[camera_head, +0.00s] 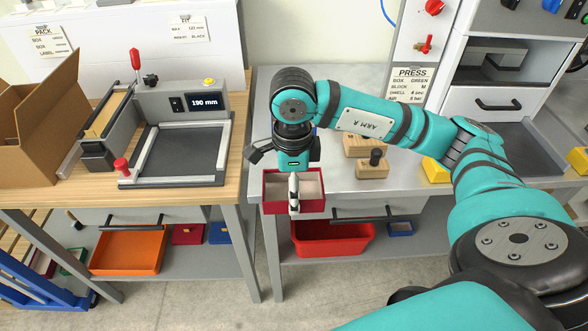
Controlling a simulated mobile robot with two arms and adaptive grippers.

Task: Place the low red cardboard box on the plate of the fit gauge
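The low red cardboard box (273,207) is open at the top with a pale inside, at the left front edge of the grey right-hand table. My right gripper (294,207) points down at the box's near wall, its fingers close together over that wall, and looks shut on it. My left gripper is not in view.
A red-knobbed post (121,165) stands at the plate's near left corner, and a red-handled lever (136,62) behind it. A gap separates the two tables. Wooden blocks (364,146) lie right of the box. A brown carton (40,130) stands far left.

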